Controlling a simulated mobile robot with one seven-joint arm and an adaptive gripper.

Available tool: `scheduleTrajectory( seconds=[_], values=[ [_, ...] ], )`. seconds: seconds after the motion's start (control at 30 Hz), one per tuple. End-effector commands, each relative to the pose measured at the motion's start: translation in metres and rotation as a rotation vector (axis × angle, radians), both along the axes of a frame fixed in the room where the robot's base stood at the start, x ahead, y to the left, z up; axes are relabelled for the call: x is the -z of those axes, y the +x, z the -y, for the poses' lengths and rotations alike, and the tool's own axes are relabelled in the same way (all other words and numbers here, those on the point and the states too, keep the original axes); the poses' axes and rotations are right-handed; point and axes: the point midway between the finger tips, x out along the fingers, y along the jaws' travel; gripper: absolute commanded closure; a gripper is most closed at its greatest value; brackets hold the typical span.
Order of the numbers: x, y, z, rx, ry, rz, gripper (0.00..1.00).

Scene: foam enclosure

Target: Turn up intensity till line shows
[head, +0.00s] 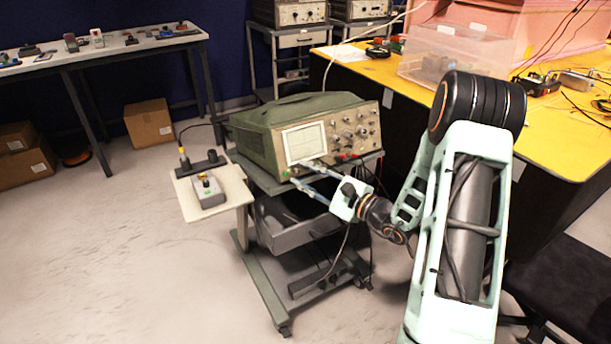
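A green oscilloscope (262,139) sits on a grey wheeled cart. Its pale screen (304,143) faces me, and I cannot make out a line on it. Several small knobs (361,130) are on the panel to the right of the screen; their labels are too small to read. My gripper (297,173) is at the lower front edge of the oscilloscope, just below the screen. Its two fingers are apart with nothing visible between them. I cannot tell whether a fingertip touches the panel. The fingers hide part of the lower panel, including any control behind them.
A side shelf (205,212) on the cart's left holds a small grey device (207,190). Cables hang from the front right of the oscilloscope. A yellow-topped bench (560,140) with a clear bin (455,57) stands right.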

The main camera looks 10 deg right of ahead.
Motion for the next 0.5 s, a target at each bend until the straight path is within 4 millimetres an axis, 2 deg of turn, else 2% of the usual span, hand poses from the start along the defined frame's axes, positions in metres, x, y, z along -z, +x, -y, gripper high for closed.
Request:
scheduleTrajectory(
  seconds=[0.03, 0.27, 0.5],
  values=[
    [0.0000, -0.0001, 0.0001, 0.000, 0.000, 0.000, 0.73],
    [-0.0001, -0.0002, 0.0002, -0.001, 0.000, 0.001, 0.98],
    [-0.0001, -0.0004, 0.0002, -0.001, 0.001, 0.000, 1.00]
  ],
)
